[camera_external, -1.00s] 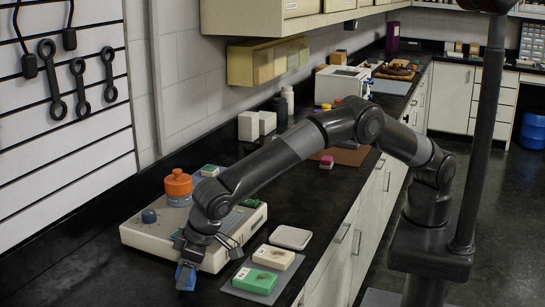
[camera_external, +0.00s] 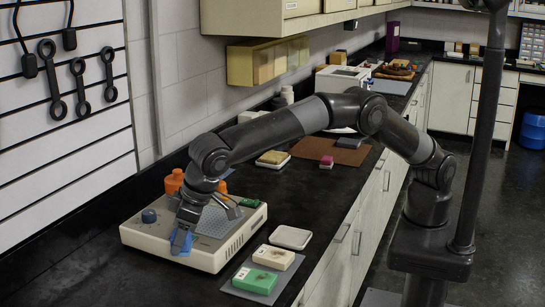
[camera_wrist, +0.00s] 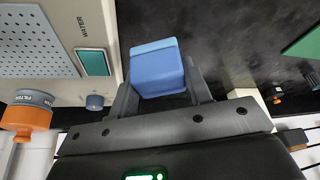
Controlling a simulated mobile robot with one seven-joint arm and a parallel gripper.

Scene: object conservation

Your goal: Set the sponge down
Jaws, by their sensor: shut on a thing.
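My gripper (camera_external: 187,236) is shut on a blue sponge-like block (camera_external: 180,242), and its fingers point down. In the wrist view, the block (camera_wrist: 157,68) sits between the two fingers (camera_wrist: 160,92). In the external view, the block overlaps the front left part of a beige device. I cannot tell whether it touches the device or is above it. In the wrist view, dark counter shows beside and beyond the block, with the device to its left.
The beige device (camera_external: 143,236) carries a blue knob (camera_external: 149,215), an orange-capped bottle (camera_external: 174,182) and a perforated plate. An empty white dish (camera_external: 291,237) lies to its right. Green (camera_external: 254,281) and beige (camera_external: 273,257) blocks lie on a grey mat. Dark counter is clear at front left.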

